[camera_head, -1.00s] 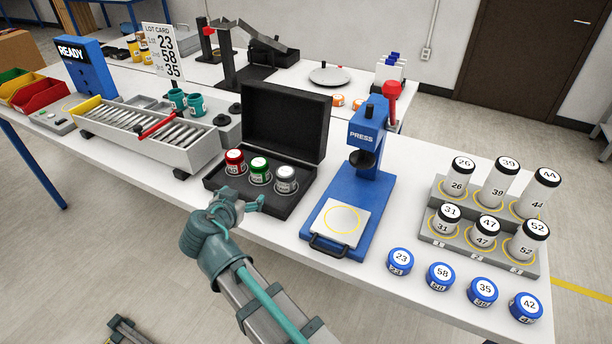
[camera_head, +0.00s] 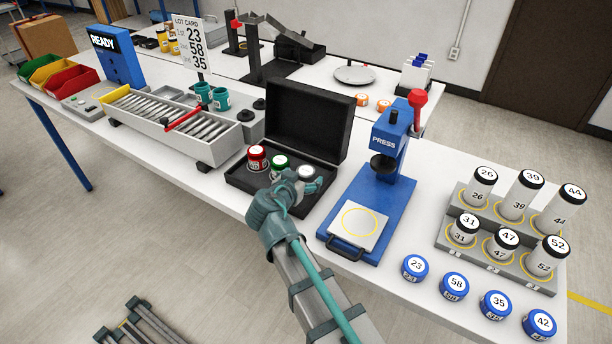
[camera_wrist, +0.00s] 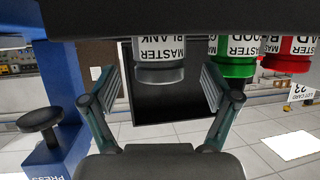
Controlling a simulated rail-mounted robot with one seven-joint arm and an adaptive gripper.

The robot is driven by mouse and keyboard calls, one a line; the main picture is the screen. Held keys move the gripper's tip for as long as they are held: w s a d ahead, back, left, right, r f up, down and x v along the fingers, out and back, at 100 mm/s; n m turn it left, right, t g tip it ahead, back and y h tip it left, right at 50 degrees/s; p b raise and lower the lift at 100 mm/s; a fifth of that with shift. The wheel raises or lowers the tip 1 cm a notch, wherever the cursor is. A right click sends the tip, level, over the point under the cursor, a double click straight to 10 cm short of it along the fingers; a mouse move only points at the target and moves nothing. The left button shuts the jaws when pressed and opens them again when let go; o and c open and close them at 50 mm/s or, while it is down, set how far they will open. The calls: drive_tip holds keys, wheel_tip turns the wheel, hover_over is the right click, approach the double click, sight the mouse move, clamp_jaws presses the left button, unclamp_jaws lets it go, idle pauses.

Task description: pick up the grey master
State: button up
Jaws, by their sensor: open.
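The grey master (camera_head: 306,172) stands at the right end of a row in the open black case (camera_head: 310,115). The green master (camera_head: 280,164) and the red master (camera_head: 257,158) stand to its left. In the head view my gripper (camera_head: 303,187) is at the front of the case and partly covers the grey master. In the upside-down wrist view the grey master (camera_wrist: 160,70), labelled "MASTER BLANK", lies between my open gripper's fingers (camera_wrist: 160,90), with a gap on both sides. The green master (camera_wrist: 233,62) shows just beyond one finger.
The blue press (camera_head: 385,170) stands close to the right of the case. A roller tray (camera_head: 165,125) with a red lever is to its left. Numbered cylinders in a grey rack (camera_head: 490,262) and blue-rimmed pucks (camera_head: 453,287) are at the right.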

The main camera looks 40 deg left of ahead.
sight(306, 173)
drive_tip(key=p+x, duration=0.1)
drive_tip(key=x, duration=0.2)
drive_tip(key=shift+w, duration=0.2)
drive_tip(key=shift+c, duration=0.3)
drive_tip(key=c, duration=1.4)
drive_tip(key=shift+r, duration=0.1)
drive_tip(key=shift+c, duration=0.2)
